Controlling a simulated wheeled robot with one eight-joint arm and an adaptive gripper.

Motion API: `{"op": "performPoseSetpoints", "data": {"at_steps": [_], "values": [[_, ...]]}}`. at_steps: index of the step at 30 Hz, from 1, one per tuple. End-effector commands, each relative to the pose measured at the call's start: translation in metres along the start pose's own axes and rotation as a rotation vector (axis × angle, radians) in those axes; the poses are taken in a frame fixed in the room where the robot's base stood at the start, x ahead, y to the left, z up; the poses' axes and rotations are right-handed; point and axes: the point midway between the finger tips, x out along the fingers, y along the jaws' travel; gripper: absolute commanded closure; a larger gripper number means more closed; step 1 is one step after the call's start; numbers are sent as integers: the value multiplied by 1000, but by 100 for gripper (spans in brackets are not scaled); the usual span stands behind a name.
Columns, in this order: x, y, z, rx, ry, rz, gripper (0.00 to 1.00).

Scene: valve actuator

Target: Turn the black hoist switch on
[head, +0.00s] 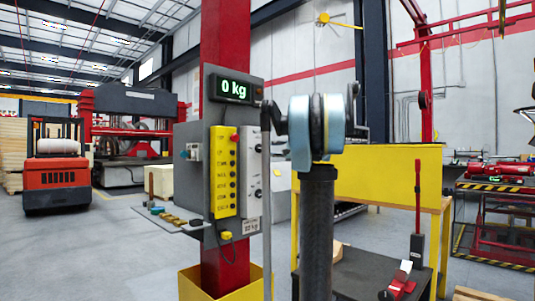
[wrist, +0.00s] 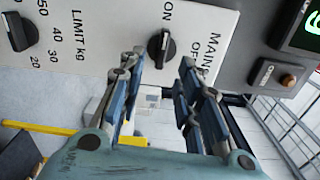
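The black hoist switch (wrist: 162,47) is a rotary knob on a pale panel, marked MAIN, with ON above it and OFF to its right in the wrist view. Its handle stands roughly upright in the picture; I cannot tell which end is the pointer. My gripper (wrist: 162,58) is open, its two blue-grey fingers left and right of the knob. I cannot tell whether they touch it.
A second black knob, marked LIMIT kg (wrist: 20,31), is beside the switch. A yellow button box (head: 223,172) and a green 0 kg display (head: 233,89) share the red post (head: 224,40). A shelf (head: 165,214) with small items juts out below left.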

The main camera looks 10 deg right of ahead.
Motion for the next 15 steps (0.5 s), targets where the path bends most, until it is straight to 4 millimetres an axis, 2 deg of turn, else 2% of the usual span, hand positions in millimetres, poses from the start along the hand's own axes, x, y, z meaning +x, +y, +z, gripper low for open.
{"op": "performPoseSetpoints", "data": {"at_steps": [1,6,15], "values": [[-10,0,-1,0,3,0,68],[-34,1,0,0,1,1,68],[-48,1,0,0,-1,1,68]]}}
